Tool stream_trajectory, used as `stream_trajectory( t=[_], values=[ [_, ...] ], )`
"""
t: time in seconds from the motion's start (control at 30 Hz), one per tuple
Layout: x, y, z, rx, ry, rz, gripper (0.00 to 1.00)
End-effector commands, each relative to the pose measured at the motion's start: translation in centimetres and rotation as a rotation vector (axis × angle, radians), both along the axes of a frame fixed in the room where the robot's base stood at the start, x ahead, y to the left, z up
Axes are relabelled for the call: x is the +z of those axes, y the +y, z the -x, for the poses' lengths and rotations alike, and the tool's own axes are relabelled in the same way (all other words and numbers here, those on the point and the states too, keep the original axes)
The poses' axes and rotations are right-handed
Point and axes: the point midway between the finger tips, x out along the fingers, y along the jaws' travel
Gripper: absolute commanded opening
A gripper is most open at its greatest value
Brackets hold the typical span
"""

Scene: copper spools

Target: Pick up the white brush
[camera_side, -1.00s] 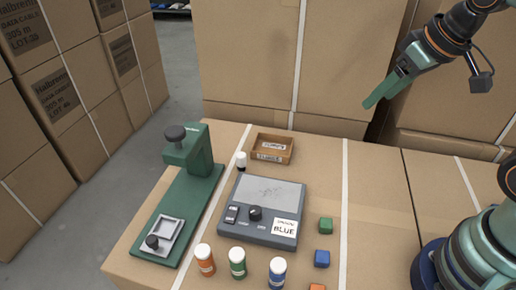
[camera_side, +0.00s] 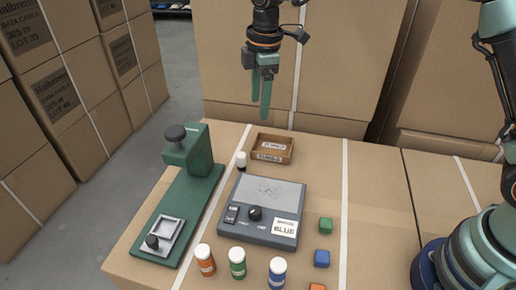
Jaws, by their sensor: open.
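The white brush appears to be the small upright piece with a white upper part (camera_side: 241,157) and a dark lower end. It stands between the green press and the small wooden box. My gripper (camera_side: 261,108) points down with its two green fingers slightly apart and empty. In the picture it is above and a little right of the white piece, over the wooden box, and touches nothing. How far it is in depth is hard to tell.
The wooden box (camera_side: 286,153) carries labels. The green press (camera_side: 188,200) is at left. A grey device (camera_side: 240,228) with a card reading BLUE (camera_side: 285,228) is in the middle. Orange (camera_side: 205,260), green (camera_side: 237,263) and blue (camera_side: 277,273) bottles and small cubes (camera_side: 322,258) are in front.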

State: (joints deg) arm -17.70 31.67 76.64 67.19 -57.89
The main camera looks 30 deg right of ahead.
Motion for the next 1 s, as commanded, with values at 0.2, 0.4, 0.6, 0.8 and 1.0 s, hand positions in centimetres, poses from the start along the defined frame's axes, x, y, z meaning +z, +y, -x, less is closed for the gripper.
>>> stream_trajectory(
  t=[0.2, 0.4, 0.6, 0.8, 1.0],
  values=[
    [-4.3, 3.1, -1.3, 0.199, 0.058, 0.028, 0.70],
    [-6.0, 3.8, -1.5, 0.255, 0.074, 0.034, 0.70],
    [-9.2, 3.8, -1.5, 0.254, 0.076, 0.035, 0.70],
    [-11.8, 3.8, -1.6, 0.252, 0.074, 0.033, 0.70],
    [-13.1, 3.9, -1.6, 0.252, 0.073, 0.034, 0.70]
  ],
)
